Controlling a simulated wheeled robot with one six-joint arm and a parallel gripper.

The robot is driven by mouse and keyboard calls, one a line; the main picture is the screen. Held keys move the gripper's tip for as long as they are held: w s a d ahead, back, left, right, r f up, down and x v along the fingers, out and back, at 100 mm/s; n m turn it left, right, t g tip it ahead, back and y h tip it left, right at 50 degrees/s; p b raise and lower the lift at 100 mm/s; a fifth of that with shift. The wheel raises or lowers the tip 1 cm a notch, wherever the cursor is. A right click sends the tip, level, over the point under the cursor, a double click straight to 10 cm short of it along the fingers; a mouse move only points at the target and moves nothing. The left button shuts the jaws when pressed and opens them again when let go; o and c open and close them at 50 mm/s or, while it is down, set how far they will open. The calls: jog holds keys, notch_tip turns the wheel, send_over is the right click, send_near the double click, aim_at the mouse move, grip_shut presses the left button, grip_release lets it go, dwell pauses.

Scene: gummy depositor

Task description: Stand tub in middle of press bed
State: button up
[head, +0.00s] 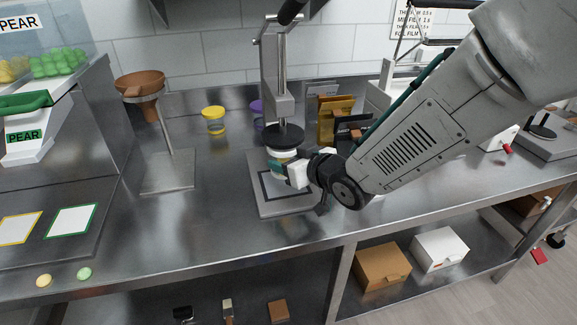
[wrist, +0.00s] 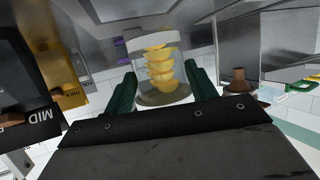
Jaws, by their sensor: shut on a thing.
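My gripper (head: 279,167) is shut on a clear tub (wrist: 157,66) with yellow gummies inside. In the wrist view the tub is between the two green fingers. In the head view the tub (head: 283,153) shows just below the round black plate (head: 283,136) of the press, over the grey press bed (head: 265,207). A dark square outline marks the bed, and my gripper and wrist cover its right part. I cannot tell whether the tub touches the bed or the plate.
The press column (head: 277,80) rises behind the tub. A yellow-lidded tub (head: 213,121) and a purple item (head: 257,113) stand at the back. A brown funnel on a stand (head: 140,85) is to the left. Brown and dark boxes (head: 333,118) stand behind my wrist.

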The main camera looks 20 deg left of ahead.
jog(key=shift+w+a, duration=0.1)
jog(key=shift+w, duration=0.25)
jog(key=shift+w+a+f, duration=0.1)
jog(key=shift+w+f, duration=0.05)
jog(key=shift+f, duration=1.65)
jog(key=shift+f, duration=0.1)
jog(key=o, duration=1)
jog(key=shift+f, duration=0.1)
jog(key=shift+r, duration=0.25)
jog(key=v, duration=1.2)
